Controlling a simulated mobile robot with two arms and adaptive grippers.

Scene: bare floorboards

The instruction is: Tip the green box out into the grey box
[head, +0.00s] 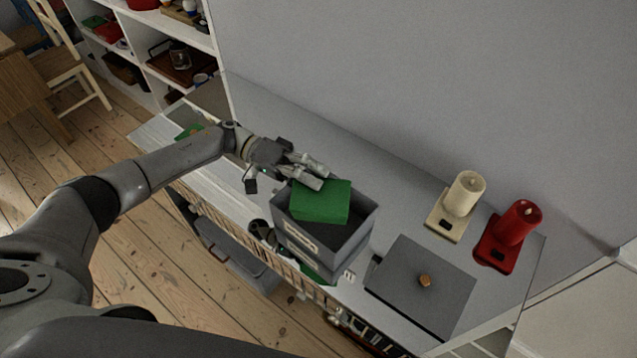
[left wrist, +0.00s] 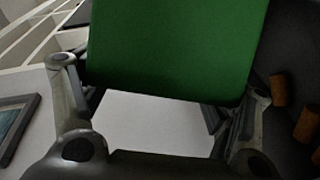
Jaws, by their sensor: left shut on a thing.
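The green box (head: 320,203) is in my left gripper (head: 318,178), which is shut on it. The gripper holds it above the open grey box (head: 350,247), over its back left part, and it looks tilted. In the left wrist view the green box (left wrist: 175,45) fills the upper middle between the two fingers. The inside of the green box is hidden. Several brown cork-like pieces (left wrist: 278,90) show on a dark surface at the right of that view. The inside of the grey box looks dark in the head view. My right gripper is not in view.
A grey lid-like panel (head: 408,300) with a small knob lies right of the grey box. A cream candle (head: 465,194) and a red candle (head: 517,223) stand on bases towards the wall. White shelves (head: 150,45) are behind. A chair (head: 68,75) stands far left.

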